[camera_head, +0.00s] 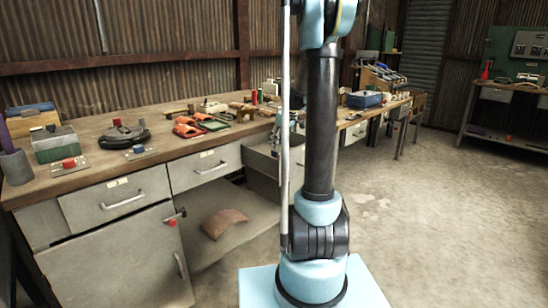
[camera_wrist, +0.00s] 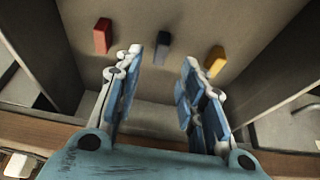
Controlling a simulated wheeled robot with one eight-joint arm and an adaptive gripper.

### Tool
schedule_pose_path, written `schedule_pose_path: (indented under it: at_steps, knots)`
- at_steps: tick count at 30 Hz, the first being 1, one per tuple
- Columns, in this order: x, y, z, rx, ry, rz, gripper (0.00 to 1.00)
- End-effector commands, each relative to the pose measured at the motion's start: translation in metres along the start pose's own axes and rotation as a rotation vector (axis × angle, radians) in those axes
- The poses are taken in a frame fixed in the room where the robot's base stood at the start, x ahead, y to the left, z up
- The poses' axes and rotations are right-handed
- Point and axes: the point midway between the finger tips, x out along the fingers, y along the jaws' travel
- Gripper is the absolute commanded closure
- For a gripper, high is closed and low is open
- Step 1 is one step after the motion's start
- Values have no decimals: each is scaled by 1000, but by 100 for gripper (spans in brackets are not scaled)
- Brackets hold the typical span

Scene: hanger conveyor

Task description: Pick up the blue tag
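The blue tag (camera_wrist: 162,47) is a small dark block on a grey-brown surface in the wrist view. A red tag (camera_wrist: 102,36) is to its left and a yellow tag (camera_wrist: 215,61) to its right. My gripper (camera_wrist: 160,62) is open and empty. Its two blue-padded fingers reach toward the tags, and the blue tag shows in line with the gap between them. I cannot tell how far the fingertips are from it.
Grey walls flank the surface in the wrist view, with a brown wooden edge (camera_wrist: 280,165) near the gripper. In the head view, a pulled-out drawer (camera_head: 262,168) stands under the workbench (camera_head: 105,168). Tools and boxes crowd the bench top. The floor at right (camera_head: 450,210) is clear.

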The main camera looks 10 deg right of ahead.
Motion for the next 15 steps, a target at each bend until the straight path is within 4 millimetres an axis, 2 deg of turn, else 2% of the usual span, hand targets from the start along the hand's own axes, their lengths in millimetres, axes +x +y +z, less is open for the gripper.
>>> schedule_pose_path:
  at_steps: [8, 15]
  knots:
    - [15, 0, -1, -1, 0, -1, 63]
    - [45, 0, -5, 0, 0, -1, 63]
